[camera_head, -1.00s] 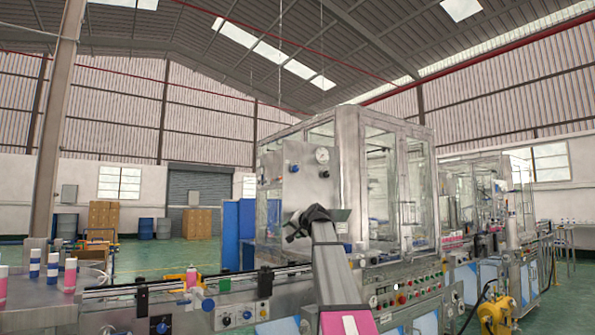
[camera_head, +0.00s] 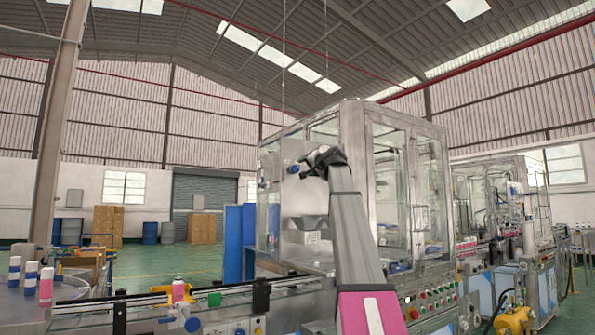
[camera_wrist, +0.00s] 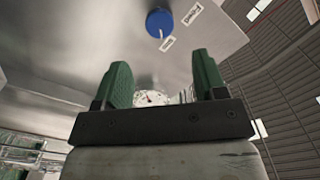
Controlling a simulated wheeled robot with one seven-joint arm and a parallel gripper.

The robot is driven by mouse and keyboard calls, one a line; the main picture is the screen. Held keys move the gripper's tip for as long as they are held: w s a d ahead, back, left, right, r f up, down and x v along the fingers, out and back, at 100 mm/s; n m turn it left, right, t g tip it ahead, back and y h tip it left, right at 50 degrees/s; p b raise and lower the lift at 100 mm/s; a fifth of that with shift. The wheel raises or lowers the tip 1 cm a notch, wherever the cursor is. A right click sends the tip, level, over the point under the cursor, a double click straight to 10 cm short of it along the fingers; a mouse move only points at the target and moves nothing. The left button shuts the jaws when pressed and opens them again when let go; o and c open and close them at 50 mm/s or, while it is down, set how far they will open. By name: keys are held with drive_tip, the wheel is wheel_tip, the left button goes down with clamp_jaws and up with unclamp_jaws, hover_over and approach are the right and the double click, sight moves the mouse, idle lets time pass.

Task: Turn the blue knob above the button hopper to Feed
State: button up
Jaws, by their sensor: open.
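The blue knob (camera_wrist: 159,22) sits on a grey metal panel at the top of the wrist view. A small white mark on its rim is on the side of the lower label (camera_wrist: 167,44). A second label (camera_wrist: 192,13) is to its upper right; I cannot read either surely. My gripper (camera_wrist: 161,68) is open and empty, its green fingers apart, with the knob beyond the fingertips and not between them. In the head view the knob (camera_head: 293,169) shows just left of my gripper (camera_head: 312,160). The metal hopper (camera_head: 304,223) is below on the same panel.
The glass-walled machine (camera_head: 395,190) stands right of my arm. A conveyor (camera_head: 215,291) with a pink bottle (camera_head: 178,290) runs below.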

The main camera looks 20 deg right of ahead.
sight(296, 169)
drive_tip(key=x, duration=0.8)
drive_tip(key=shift+w+a, duration=0.1)
drive_tip(key=shift+w, duration=0.2)
drive_tip(key=shift+f, duration=0.1)
drive_tip(key=shift+c, duration=0.3)
drive_tip(key=c, duration=0.9)
